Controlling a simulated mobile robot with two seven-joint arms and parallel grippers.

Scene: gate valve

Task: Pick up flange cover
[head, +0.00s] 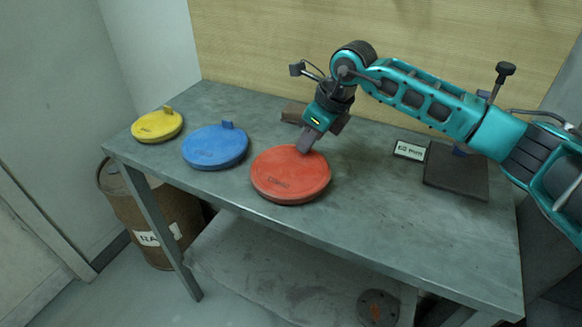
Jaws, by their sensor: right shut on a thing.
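Three round flange covers lie in a row on a grey metal table (385,225). The yellow cover (156,127) is smallest and farthest left, the blue cover (214,148) is beside it, and the red cover (288,178) is largest and nearest the middle. The yellow and blue covers each show an upright tab. My right gripper (306,143) points down at the far edge of the red cover and is shut on it, hiding its tab. The red cover appears to rest on the table. My left gripper does not show.
A small white label sign (409,150) and a dark flat plate (457,175) lie on the table's right side. A brown block sits behind my gripper. A rusty barrel (150,210) stands under the left end. A lower shelf (270,275) holds a round metal flange (378,307).

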